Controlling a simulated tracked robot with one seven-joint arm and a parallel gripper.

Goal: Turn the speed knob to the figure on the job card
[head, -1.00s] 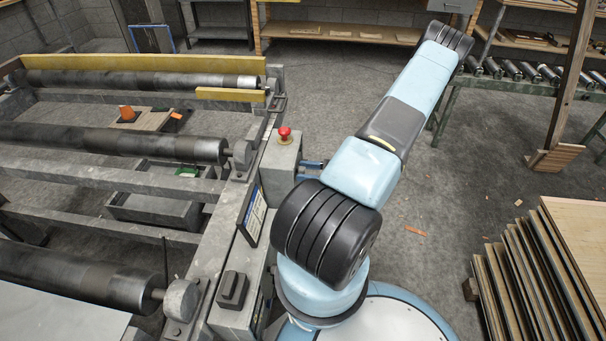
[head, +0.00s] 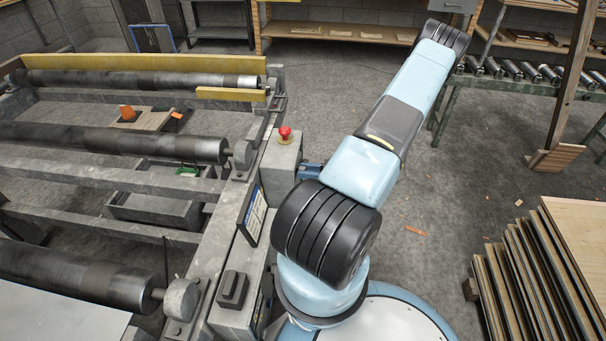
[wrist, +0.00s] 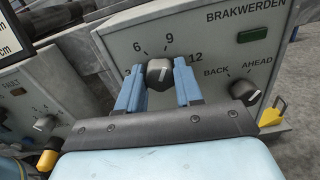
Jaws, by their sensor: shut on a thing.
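The pointer line leans up and slightly right, roughly toward 9. My gripper (wrist: 160,88) has its two blue fingers on either side of the knob, shut on it. In the head view the gripper (head: 310,170) is mostly hidden by my arm. A dark-framed card (head: 255,213) stands on the machine frame; its writing is too small to read.
A BACK/AHEAD selector (wrist: 243,90) and a yellow part (wrist: 272,112) sit right of the knob. Another panel with a smaller knob (wrist: 46,123) is at left. A red stop button (head: 284,133) tops the grey box. Veneer stacks (head: 545,265) stand at right; the floor between is mostly clear.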

